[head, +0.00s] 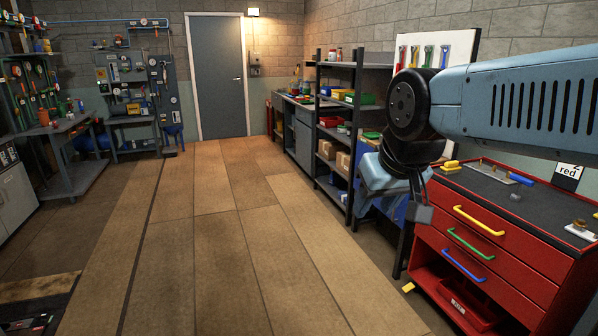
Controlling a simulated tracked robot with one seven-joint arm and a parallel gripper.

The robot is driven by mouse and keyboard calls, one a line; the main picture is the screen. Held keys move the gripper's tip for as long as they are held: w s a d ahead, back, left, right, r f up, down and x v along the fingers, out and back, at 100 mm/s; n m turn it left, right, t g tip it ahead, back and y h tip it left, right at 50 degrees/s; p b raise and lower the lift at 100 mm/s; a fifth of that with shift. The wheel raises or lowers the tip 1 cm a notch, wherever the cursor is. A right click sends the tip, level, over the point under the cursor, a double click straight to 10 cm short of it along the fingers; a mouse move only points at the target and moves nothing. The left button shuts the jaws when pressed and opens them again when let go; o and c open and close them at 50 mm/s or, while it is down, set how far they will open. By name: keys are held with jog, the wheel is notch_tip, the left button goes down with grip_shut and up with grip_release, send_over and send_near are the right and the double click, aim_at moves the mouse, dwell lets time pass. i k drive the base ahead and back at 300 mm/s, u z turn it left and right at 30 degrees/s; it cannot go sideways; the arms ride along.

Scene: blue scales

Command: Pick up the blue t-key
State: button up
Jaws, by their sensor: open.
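A small blue piece (521,180) lies on the dark top of the red drawer cabinet (480,262). A blue tool (444,56) also hangs at the right of a row on the white board (462,50). Both are too small to tell for sure which is the blue t-key. My gripper (394,212) hangs below my blue arm, to the left of the cabinet top, pointing down. It is open and nothing shows between its fingers. It is apart from both blue things in the picture. My arm and gripper hide part of the cabinet and of the wall.
The cabinet has yellow, green and blue handles and an open lower bay. A yellow piece (452,165) and a small block (579,227) are on its top. A dark shelf rack (341,128) stands behind my gripper. The wooden floor (235,240) at left is clear.

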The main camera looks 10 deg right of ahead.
aim_at(515, 197)
jog(key=z, duration=0.3)
jog(key=i, duration=1)
jog(key=z, duration=1.2)
jog(key=i, duration=1)
jog(key=z, duration=0.6)
jog(key=k, duration=0.85)
jog(key=z, duration=0.15)
jog(key=i, duration=0.95)
jog(key=u, duration=0.05)
